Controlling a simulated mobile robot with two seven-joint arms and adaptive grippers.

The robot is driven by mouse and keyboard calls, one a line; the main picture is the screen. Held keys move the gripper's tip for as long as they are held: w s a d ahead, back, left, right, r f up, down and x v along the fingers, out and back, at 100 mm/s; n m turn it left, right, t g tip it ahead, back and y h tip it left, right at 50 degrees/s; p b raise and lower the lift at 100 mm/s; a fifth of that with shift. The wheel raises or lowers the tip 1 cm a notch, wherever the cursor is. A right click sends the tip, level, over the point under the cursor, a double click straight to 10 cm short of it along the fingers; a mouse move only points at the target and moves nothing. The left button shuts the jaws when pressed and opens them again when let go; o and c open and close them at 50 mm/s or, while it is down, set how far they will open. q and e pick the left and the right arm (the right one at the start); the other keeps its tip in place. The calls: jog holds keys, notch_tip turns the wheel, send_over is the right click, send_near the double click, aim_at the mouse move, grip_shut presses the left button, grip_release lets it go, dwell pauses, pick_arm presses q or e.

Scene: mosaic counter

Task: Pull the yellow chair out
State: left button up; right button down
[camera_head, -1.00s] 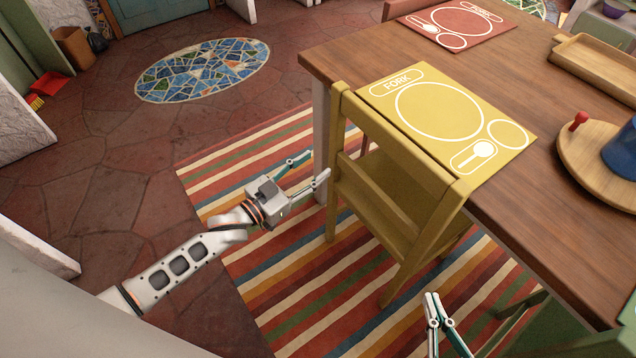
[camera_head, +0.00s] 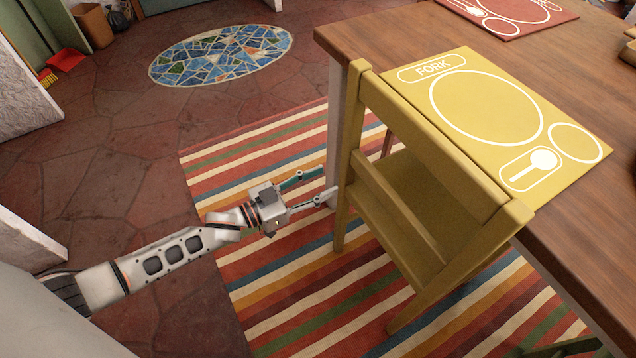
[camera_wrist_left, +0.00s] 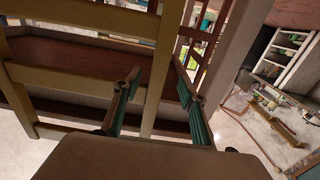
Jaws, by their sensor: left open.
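The yellow chair (camera_head: 432,205) stands at the table's corner, with its back toward me and its seat partly under the tabletop. My left gripper (camera_head: 325,184) is open, just left of the chair's near left post, with its fingers pointing at it. In the left wrist view, the open fingers (camera_wrist_left: 158,95) lie on either side of a chair post (camera_wrist_left: 160,70) in the picture. I cannot tell whether they touch it. My right gripper is not in view.
The wooden table (camera_head: 345,38) bears a yellow placemat (camera_head: 455,85) and a red placemat (camera_head: 500,14). A striped rug (camera_head: 240,165) lies under the chair. Stone floor (camera_head: 110,175) to the left is open, with a mosaic oval (camera_head: 222,55) set in it.

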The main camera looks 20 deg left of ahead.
aim_at(343, 173)
pick_arm(q)
jog(key=x, duration=0.2)
jog(key=b+x, duration=0.1)
jog(key=x, duration=0.2)
jog(key=shift+w+d+f, duration=0.25)
jog(key=shift+w+d, duration=0.05)
jog(key=shift+w+d+r+b, duration=0.15)
jog(key=shift+w+d+b, duration=0.2)
jog(key=shift+w, duration=0.2)
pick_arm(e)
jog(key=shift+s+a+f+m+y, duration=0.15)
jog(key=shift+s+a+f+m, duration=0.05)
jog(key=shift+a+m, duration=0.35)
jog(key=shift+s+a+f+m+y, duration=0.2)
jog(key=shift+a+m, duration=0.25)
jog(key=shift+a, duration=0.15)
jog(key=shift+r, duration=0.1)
pick_arm(q)
grip_shut()
